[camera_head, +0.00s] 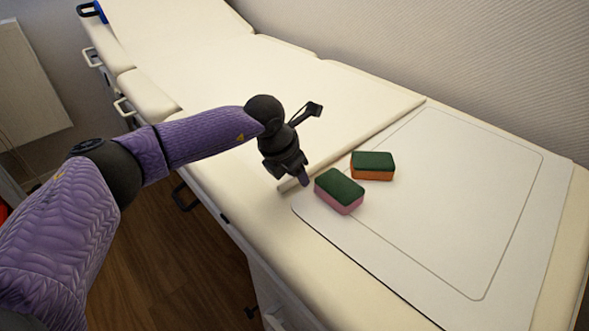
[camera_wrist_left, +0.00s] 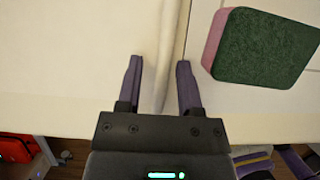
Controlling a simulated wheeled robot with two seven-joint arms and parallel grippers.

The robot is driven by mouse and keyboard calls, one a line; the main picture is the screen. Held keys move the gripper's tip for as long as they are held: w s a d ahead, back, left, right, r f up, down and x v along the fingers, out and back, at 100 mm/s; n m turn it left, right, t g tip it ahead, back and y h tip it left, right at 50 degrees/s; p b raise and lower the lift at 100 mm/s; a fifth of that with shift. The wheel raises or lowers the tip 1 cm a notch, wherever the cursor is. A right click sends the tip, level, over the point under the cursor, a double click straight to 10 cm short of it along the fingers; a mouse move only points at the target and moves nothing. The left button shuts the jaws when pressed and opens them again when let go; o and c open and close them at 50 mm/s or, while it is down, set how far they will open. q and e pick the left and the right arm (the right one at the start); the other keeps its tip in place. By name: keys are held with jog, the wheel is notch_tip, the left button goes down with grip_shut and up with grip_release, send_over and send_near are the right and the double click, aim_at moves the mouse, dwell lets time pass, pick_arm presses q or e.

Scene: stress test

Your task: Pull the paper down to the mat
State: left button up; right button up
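The cream paper (camera_head: 250,75) lies along the couch, and its raised, rolled-looking end (camera_head: 355,140) borders the white mat (camera_head: 440,200). My left gripper (camera_head: 303,183) points down at the near corner of that end. In the left wrist view the gripper (camera_wrist_left: 159,75) is open, its two fingers apart. The paper's edge (camera_wrist_left: 165,50) runs between them, with the paper on the left and the mat on the right. I cannot tell whether either finger touches it. My right gripper is not in view.
A green and pink sponge (camera_head: 339,190) lies on the mat close beside my left gripper. A green and orange sponge (camera_head: 373,166) lies just behind it. The rest of the mat is clear. A wall (camera_head: 500,60) runs along the far side.

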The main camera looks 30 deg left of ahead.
pick_arm(q)
jog(key=shift+o, duration=0.8)
jog(key=p+v, duration=0.5)
jog(key=v, duration=0.4)
jog(key=shift+r+p, duration=0.25)
jog(key=shift+p, duration=0.05)
jog(key=shift+s+a+r, duration=0.1)
jog(key=shift+s+r, duration=0.1)
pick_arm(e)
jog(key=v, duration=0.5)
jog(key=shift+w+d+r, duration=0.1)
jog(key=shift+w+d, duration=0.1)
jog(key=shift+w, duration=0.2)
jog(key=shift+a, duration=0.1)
